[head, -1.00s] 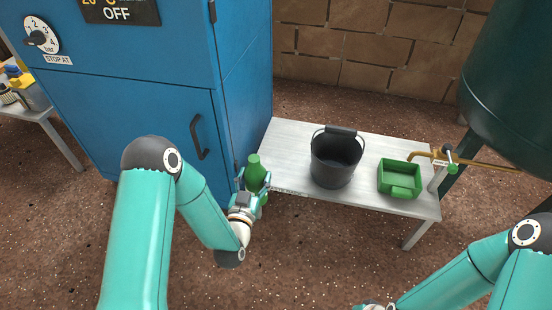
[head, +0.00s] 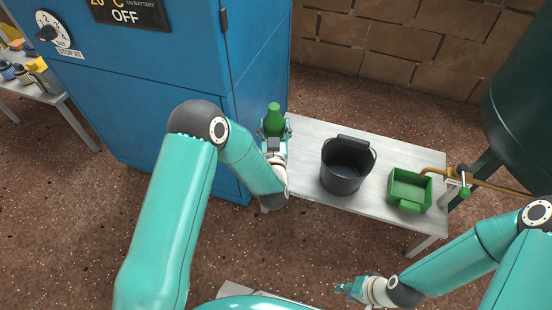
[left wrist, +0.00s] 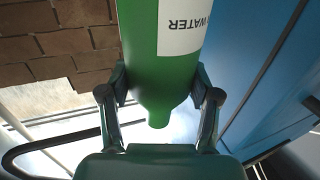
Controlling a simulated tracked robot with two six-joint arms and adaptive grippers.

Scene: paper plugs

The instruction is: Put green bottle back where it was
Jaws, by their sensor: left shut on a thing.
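The green bottle (head: 273,119) is held in my left gripper (head: 273,133) at the left end of the grey table (head: 312,136), close beside the blue cabinet. In the left wrist view the green bottle (left wrist: 160,75) has a white label reading "WATER", and the fingers of my left gripper (left wrist: 158,88) close on it from both sides. Whether the bottle's base touches the table is hidden. My right gripper (head: 350,289) is low at the front right, away from the table; its fingers are too small to read.
A black bucket (head: 345,170) and a green bin (head: 409,190) stand on the table. A brass pipe with a tap (head: 462,178) is at its right end. The blue cabinet (head: 150,110) rises on the left. Table space left of the bucket is clear.

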